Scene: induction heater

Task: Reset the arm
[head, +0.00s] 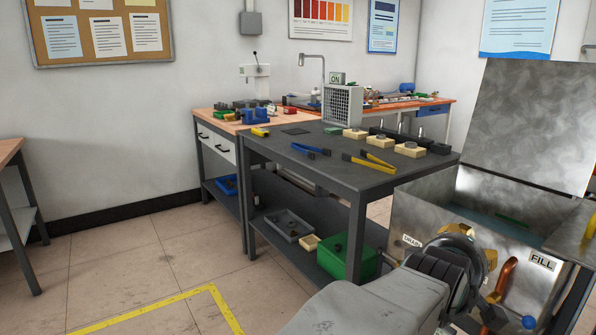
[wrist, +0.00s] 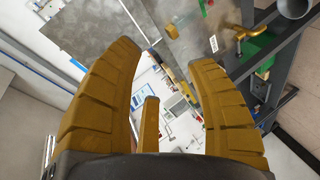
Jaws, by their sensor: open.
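My arm runs in from the bottom of the head view, and my gripper (head: 455,232) shows there partly hidden behind my own dark wrist parts. It is in front of the metal quench tank (head: 420,212), near its drain label. In the wrist view my gripper (wrist: 168,62) has its yellow, ribbed fingers spread wide apart. Nothing is held between them. The wrist view looks past the fingers at the table's legs and the tank's metal panel in a tilted picture.
A dark table (head: 330,165) holds blue tongs (head: 310,150), yellow tongs (head: 368,162), several pale blocks and a grey heater-like box (head: 342,105). A green bin (head: 347,260) is on its lower shelf. The tank's raised lid (head: 530,125) stands at right.

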